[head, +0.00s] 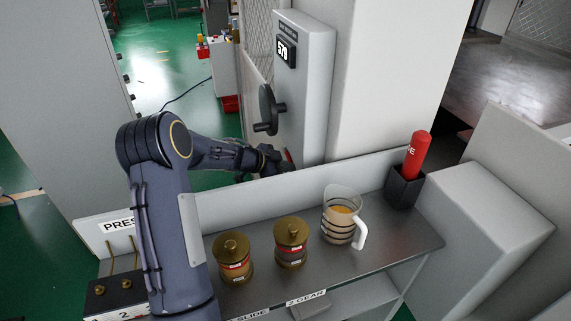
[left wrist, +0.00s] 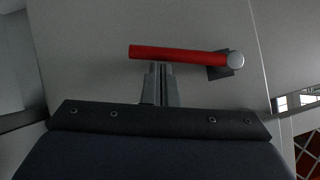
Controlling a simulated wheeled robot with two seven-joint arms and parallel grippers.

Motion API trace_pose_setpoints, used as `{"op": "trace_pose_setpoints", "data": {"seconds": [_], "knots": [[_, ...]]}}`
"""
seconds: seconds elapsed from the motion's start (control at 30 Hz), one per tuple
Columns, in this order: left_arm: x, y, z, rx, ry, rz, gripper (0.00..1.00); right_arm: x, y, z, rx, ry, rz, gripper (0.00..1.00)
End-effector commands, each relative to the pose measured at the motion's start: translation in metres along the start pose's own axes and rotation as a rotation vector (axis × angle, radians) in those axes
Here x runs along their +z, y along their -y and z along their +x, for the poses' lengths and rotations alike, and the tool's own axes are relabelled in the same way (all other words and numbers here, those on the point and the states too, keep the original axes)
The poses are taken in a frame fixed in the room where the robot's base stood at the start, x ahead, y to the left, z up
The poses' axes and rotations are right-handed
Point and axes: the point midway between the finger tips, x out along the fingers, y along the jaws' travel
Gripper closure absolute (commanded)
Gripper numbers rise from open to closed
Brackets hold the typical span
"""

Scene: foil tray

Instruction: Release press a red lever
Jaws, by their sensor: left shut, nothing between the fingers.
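The red lever (left wrist: 178,54) shows in the left wrist view, lying nearly level on a light grey panel, with its round pivot at the right end. In the head view only a small red bit of the lever (head: 288,156) shows on the grey machine, beside my gripper. My left gripper (left wrist: 160,66) is shut and empty, its fingertips at the lever's lower edge, left of its middle. Whether they touch it I cannot tell. In the head view my left gripper (head: 284,165) is at the machine's lower part, partly hidden by its own wrist. My right gripper is not in view.
In front, a metal shelf (head: 390,240) holds two brass-lidded jars (head: 232,258), a measuring jug (head: 341,215) and a red-handled thing in a black holder (head: 404,188).

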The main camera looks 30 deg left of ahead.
Motion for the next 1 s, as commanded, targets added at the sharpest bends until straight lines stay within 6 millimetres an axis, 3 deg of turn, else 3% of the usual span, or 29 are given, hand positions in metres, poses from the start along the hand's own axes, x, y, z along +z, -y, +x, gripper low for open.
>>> {"op": "trace_pose_setpoints", "data": {"seconds": [1.0], "knots": [[0.011,-0.005,0.007,-0.071,0.001,0.106,1.00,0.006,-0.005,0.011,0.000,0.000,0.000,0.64]]}}
